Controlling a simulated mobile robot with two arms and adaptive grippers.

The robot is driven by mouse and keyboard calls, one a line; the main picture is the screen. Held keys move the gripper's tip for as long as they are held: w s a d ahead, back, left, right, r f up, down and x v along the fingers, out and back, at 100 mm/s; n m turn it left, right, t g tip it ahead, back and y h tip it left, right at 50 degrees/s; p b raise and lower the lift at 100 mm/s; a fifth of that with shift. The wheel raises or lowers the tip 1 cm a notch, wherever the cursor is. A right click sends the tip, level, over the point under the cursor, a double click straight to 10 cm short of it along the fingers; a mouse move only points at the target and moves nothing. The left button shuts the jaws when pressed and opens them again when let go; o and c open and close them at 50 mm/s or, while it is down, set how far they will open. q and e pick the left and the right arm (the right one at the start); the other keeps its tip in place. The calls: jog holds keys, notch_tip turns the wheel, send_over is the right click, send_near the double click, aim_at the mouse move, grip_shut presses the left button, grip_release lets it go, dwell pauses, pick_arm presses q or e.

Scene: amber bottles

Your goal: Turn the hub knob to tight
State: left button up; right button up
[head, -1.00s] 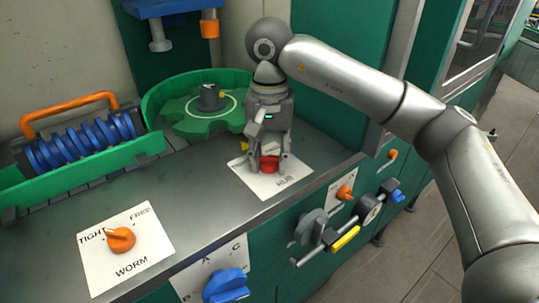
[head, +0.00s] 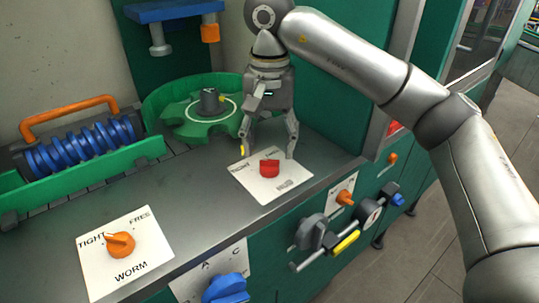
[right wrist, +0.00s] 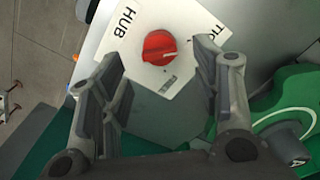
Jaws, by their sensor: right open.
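The hub knob (head: 269,168) is a red dial on a white plate (head: 258,185) on the grey bench top. In the right wrist view the red knob (right wrist: 158,46) has a white mark on its right side, toward the partly hidden lettering beginning "TI". "HUB" is printed at the upper left of that plate. My right gripper (head: 268,153) is open above the knob, with fingers on either side and apart from it. Its open fingers also frame the knob in the right wrist view (right wrist: 157,60). My left gripper is not in view.
An orange worm knob (head: 121,245) sits on a plate at front left. A green wheel (head: 185,119) with a grey centre stands behind. A blue worm (head: 80,147) lies at left. Knobs and a yellow-tipped lever (head: 346,242) stick out from the bench front.

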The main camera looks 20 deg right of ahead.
aim_at(269, 161)
notch_tip(269, 161, up, 7)
dwell(0.4)
jog(key=shift+s, duration=0.1)
dwell(0.3)
